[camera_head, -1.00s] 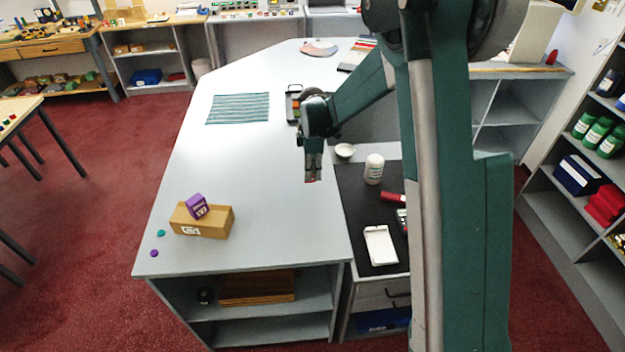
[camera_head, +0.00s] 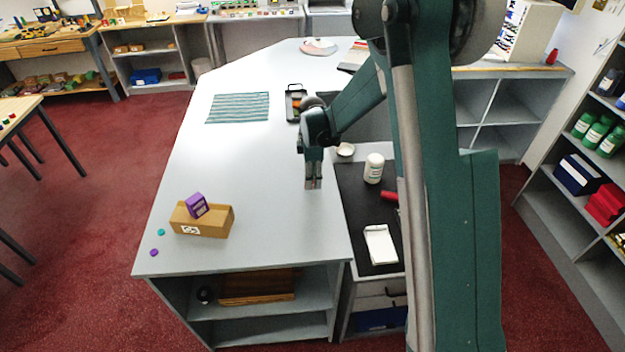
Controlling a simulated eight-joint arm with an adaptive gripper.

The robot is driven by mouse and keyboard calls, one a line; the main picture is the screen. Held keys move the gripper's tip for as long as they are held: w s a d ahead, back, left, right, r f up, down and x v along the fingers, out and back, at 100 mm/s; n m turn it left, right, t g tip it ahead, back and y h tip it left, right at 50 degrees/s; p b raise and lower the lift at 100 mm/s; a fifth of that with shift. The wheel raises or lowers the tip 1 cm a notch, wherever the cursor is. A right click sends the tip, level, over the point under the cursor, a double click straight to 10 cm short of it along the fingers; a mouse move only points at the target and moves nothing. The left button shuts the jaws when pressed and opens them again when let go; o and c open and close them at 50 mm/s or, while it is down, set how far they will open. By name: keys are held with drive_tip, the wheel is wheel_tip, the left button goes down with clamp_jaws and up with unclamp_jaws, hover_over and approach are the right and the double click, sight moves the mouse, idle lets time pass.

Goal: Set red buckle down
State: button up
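My gripper (camera_head: 313,186) points down over the right part of the pale counter (camera_head: 255,160), left of the black mat. Its two fingers look close together, and I cannot make out whether they are shut or hold anything. I cannot clearly see a red buckle at the fingertips or on the counter beneath them. The fingertips look low, but I cannot tell whether they touch the counter.
A cardboard box (camera_head: 212,222) with a purple block (camera_head: 196,205) stands front left, near teal and purple discs. A striped cloth (camera_head: 238,108) and black tray (camera_head: 290,105) lie farther back. A white bottle (camera_head: 374,168), red object (camera_head: 389,195) and notepad (camera_head: 380,245) are on the black mat (camera_head: 352,200).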

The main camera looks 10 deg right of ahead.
drive_tip(key=shift+r, duration=0.15)
wheel_tip(320, 180, up, 12)
idle(1.0)
drive_tip(key=shift+r, duration=0.1)
idle(0.6)
drive_tip(key=s+d+r+m+t, duration=0.2)
drive_tip(key=s+d+r+m, duration=0.2)
drive_tip(key=s+r, duration=0.45)
drive_tip(key=s+d+r+m+t, duration=0.1)
drive_tip(key=s+d+r+m, duration=0.3)
drive_tip(key=s+r, duration=0.45)
drive_tip(key=s+d+f+m+t, duration=0.1)
drive_tip(key=s+m, duration=0.4)
drive_tip(key=s, duration=0.6)
drive_tip(key=s+d+f+m+t, duration=0.1)
drive_tip(key=s+d+m+t, duration=0.2)
drive_tip(key=s, duration=0.8)
drive_tip(key=shift+s+d+f+m, duration=0.25)
drive_tip(key=shift+s+d+m, duration=0.1)
drive_tip(key=shift+m, duration=0.65)
